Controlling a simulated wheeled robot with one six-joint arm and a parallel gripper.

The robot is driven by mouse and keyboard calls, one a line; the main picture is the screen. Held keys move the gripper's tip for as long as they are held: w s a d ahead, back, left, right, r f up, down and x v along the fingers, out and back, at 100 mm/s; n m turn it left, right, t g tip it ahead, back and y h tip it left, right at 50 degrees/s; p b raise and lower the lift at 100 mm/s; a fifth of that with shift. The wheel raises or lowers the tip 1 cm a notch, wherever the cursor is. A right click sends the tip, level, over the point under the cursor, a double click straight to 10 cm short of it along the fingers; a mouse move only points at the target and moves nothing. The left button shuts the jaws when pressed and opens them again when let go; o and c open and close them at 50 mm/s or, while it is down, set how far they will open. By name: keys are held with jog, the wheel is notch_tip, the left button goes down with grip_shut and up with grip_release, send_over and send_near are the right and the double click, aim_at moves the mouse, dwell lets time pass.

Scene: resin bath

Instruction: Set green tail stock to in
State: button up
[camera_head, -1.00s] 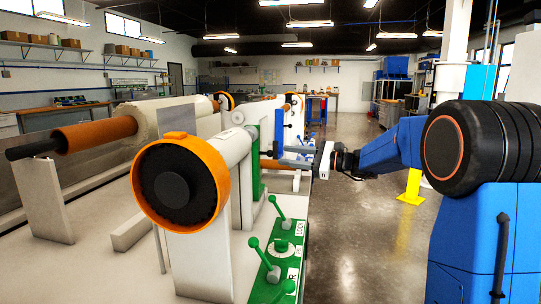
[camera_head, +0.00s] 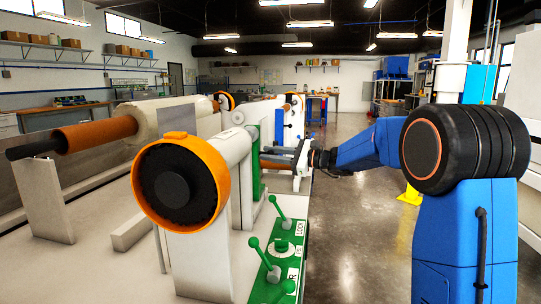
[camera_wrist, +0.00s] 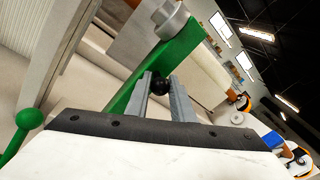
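A green control panel (camera_head: 293,254) with several green levers stands in front, one marked LOCK; a green ball lever also shows in the wrist view (camera_wrist: 28,118). An orange roller (camera_head: 95,134) lies at the left. Blue and orange stations stand beyond.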

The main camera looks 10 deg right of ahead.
grip_shut()
jog(key=s+a, duration=0.3)
jog(key=s, duration=0.4)
jog(key=shift+s, duration=0.4)
jog(key=shift+f, duration=0.1)
jog(key=o, duration=0.8)
grip_release()
jog(key=shift+s, duration=0.15)
jog(key=shift+d, duration=0.1)
jog(key=v, duration=1.7)
jog(key=shift+s+d, duration=0.1)
jog(key=shift+s, duration=0.05)
